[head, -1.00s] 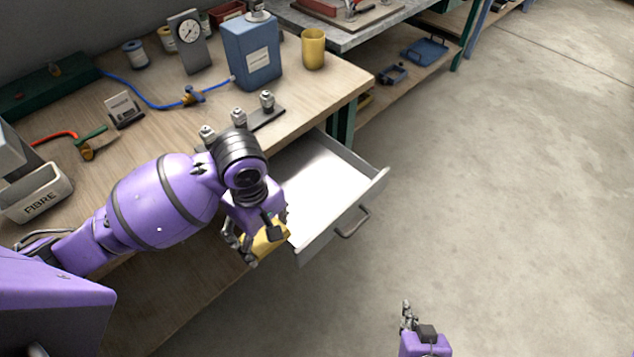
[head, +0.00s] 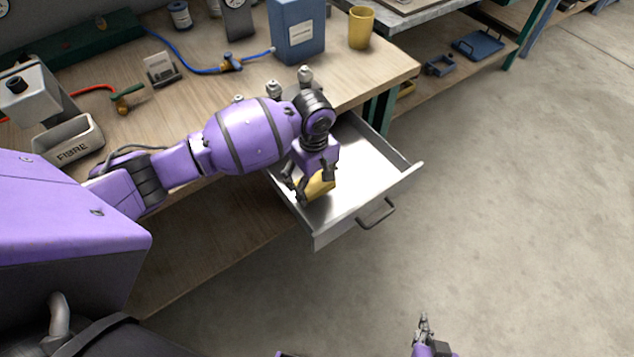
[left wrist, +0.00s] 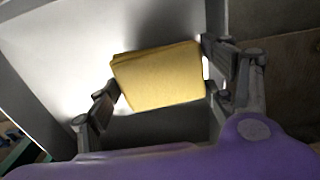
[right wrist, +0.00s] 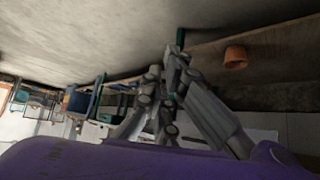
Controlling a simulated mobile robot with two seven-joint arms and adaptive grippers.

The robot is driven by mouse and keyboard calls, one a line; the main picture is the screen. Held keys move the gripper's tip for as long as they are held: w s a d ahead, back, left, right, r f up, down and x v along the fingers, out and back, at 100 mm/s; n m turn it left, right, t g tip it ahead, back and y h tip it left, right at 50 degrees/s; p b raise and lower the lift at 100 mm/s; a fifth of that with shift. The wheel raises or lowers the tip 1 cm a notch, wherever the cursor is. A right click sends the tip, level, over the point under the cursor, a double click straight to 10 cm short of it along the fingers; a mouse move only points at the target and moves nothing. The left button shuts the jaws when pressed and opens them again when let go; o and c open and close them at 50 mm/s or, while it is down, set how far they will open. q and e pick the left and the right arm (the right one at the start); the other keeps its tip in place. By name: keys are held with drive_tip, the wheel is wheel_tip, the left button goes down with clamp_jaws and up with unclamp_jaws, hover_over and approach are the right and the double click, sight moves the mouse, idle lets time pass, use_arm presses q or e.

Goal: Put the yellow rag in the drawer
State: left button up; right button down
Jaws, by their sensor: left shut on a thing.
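The yellow rag (head: 318,186) is a folded cloth. It also shows in the left wrist view (left wrist: 160,77), held flat between the two fingers. My left gripper (head: 310,188) is shut on it, above the front left part of the open drawer (head: 365,185). I cannot tell whether the rag touches the drawer floor. The drawer is pulled out from under the workbench, with a pale, bare floor and a dark handle. My right gripper (head: 424,328) is low over the floor, away from the bench. Its fingers are together and empty in the right wrist view (right wrist: 165,70).
Metal fittings (head: 305,77) stand just behind my left arm. Open concrete floor (head: 520,200) lies right of the drawer.

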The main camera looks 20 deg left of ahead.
sight(316, 186)
use_arm(q)
drive_tip(key=shift+w+f, duration=0.4)
wheel_tip(316, 186, down, 3)
drive_tip(key=shift+f+b, duration=0.1)
drive_tip(key=shift+b, duration=0.25)
drive_tip(key=shift+w, duration=0.1)
use_arm(e)
drive_tip(key=shift+w+a+f, duration=0.1)
drive_tip(key=shift+w+f, duration=0.1)
drive_tip(key=shift+f, duration=0.05)
use_arm(q)
drive_tip(key=shift+d, duration=0.1)
drive_tip(key=o, duration=1.1)
drive_tip(key=shift+f, duration=0.1)
drive_tip(key=shift+o, duration=0.3)
wheel_tip(316, 186, up, 12)
drive_tip(key=shift+f+p, duration=0.15)
drive_tip(key=shift+p, duration=0.65)
drive_tip(key=shift+r, duration=0.35)
use_arm(e)
drive_tip(key=shift+w+a+r, duration=0.25)
drive_tip(key=shift+r, duration=0.35)
